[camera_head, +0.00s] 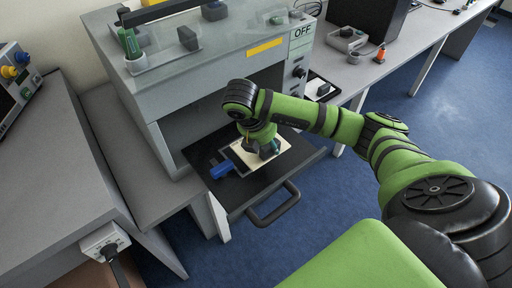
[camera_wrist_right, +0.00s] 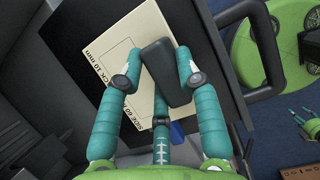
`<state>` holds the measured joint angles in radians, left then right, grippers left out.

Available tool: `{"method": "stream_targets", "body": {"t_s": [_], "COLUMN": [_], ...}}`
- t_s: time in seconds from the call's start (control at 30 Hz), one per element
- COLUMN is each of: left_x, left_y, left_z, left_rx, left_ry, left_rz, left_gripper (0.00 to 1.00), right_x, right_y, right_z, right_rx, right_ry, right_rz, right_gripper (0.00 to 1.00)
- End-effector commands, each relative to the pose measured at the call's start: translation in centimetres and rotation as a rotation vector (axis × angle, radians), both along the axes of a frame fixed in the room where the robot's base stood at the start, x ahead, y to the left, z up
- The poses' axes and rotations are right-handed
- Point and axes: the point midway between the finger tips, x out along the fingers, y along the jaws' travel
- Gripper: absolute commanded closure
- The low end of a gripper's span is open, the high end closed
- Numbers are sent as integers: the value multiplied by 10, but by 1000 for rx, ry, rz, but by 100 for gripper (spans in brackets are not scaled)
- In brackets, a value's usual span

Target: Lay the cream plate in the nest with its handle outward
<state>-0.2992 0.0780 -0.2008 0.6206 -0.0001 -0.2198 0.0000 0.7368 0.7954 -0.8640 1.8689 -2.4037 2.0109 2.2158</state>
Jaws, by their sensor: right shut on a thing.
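The cream plate (camera_head: 247,160) is over the black pull-out tray (camera_head: 287,173) at the front of the grey machine. In the right wrist view the plate (camera_wrist_right: 108,45) carries printed lines and lettering, and a dark handle (camera_wrist_right: 164,70) stands on it. My right gripper (camera_wrist_right: 158,72) has its teal fingers shut around this handle; in the head view it is over the plate (camera_head: 266,147). The nest is mostly hidden by plate and hand; a grey edge shows beside the plate. Whether the plate touches it I cannot tell. A small teal and green part at the wrist view's right edge looks like my left gripper (camera_wrist_right: 308,118).
A blue piece (camera_head: 221,170) is at the plate's left side on the tray. The tray's dark pull handle (camera_head: 273,207) sticks out in front. The machine (camera_head: 215,75) overhangs behind, with an OFF sign (camera_head: 302,31). Floor right of the tray is clear.

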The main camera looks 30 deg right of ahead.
Motion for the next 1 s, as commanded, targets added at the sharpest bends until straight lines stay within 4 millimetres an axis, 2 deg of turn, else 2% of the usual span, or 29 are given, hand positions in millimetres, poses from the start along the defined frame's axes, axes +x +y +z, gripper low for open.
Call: {"method": "stream_targets", "body": {"t_s": [0.03, 0.1, 0.3, 0.47, 0.7, 0.9, 0.93, 0.97, 1.0], "left_x": [0, 0, 0, -1, -1, -1, -1, -1, -1], "left_y": [1, 2, 3, 3, 3, 3, 3, 3, 2], "left_z": [-9, -15, -26, -27, -21, -22, -22, -22, -22], "left_rx": [1, 2, 3, 3, 3, 3, 3, 3, 3], "left_ry": [1, 1, 1, 1, 2, 2, 2, 2, 2], "left_rz": [0, 1, 1, 1, 1, 1, 1, 1, 1], "left_gripper": [42, 42, 42, 42, 42, 42, 42, 42, 42], "right_x": [11, 25, 49, 51, 50, 51, 51, 51, 51], "right_y": [3, 4, 4, 4, 3, 3, 3, 3, 3], "right_z": [-12, -20, -31, -39, -68, -71, -71, -71, -71], "right_rx": [6, 5, 1, 1, -1, -1, -1, -1, -1], "right_ry": [2, 1, -1, 2, 3, -1, 0, 0, 0], "right_rz": [-3, -2, 0, 2, 2, 3, 3, 3, 3], "right_gripper": [100, 100, 100, 100, 100, 100, 54, 42, 42]}}
